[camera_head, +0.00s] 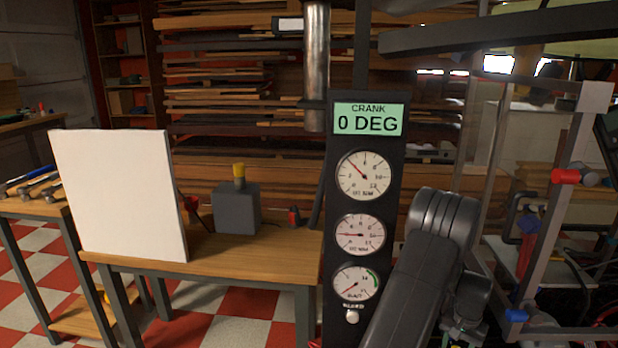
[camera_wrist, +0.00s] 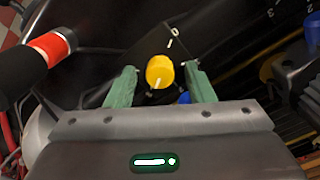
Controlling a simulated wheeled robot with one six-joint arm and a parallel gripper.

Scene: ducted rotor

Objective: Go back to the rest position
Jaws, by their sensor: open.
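My gripper (camera_wrist: 156,88) shows in the wrist view with its two green fingers apart. A yellow knob (camera_wrist: 160,71) with a pale pointer line sits in view between the fingertips, on a dark panel (camera_wrist: 150,45) with white marks. I cannot tell whether the fingers touch the knob; a gap seems to show on each side. In the head view my dark arm reaches up at the lower right, and my gripper is not visible there.
A black gauge column (camera_head: 333,215) with a green display (camera_head: 369,120) reading "CRANK 0 DEG" stands beside my arm. A wooden bench (camera_head: 270,257) holds a white board (camera_head: 120,195) and a grey box (camera_head: 237,210). A red-and-black handle (camera_wrist: 52,46) lies left in the wrist view.

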